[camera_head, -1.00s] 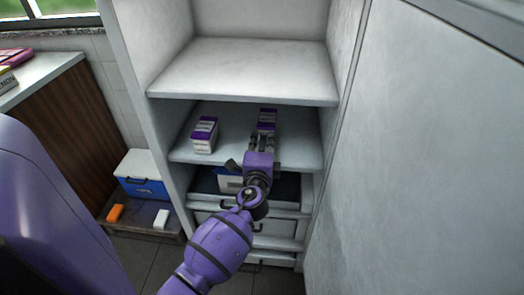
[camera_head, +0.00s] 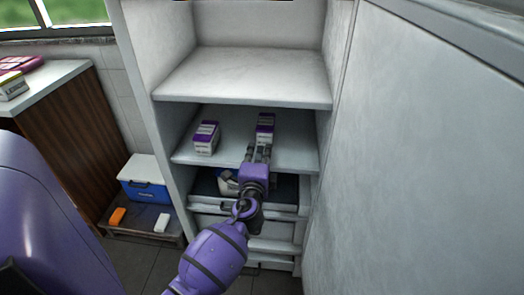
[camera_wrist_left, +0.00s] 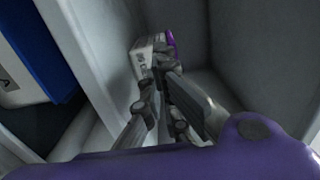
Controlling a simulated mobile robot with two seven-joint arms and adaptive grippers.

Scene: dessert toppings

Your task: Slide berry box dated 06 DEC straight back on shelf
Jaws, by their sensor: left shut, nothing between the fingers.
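Two white boxes with purple tops stand on the middle shelf (camera_head: 285,160) in the head view, a left box (camera_head: 206,138) and a right box (camera_head: 265,128). The date print is too small to read, so I cannot tell which is dated 06 DEC. My left gripper (camera_head: 258,151) is shut and empty, just in front of the right box; fingertip contact is unclear. The left wrist view shows the gripper's fingers (camera_wrist_left: 157,88) in front of one box (camera_wrist_left: 145,60), partly hiding it. My right gripper is not in view.
An upper shelf (camera_head: 240,78) overhangs the boxes, and cabinet walls close both sides. Below are drawers (camera_head: 225,222). A blue and white cooler (camera_head: 145,180) stands on the lower left. Free shelf space lies between the two boxes.

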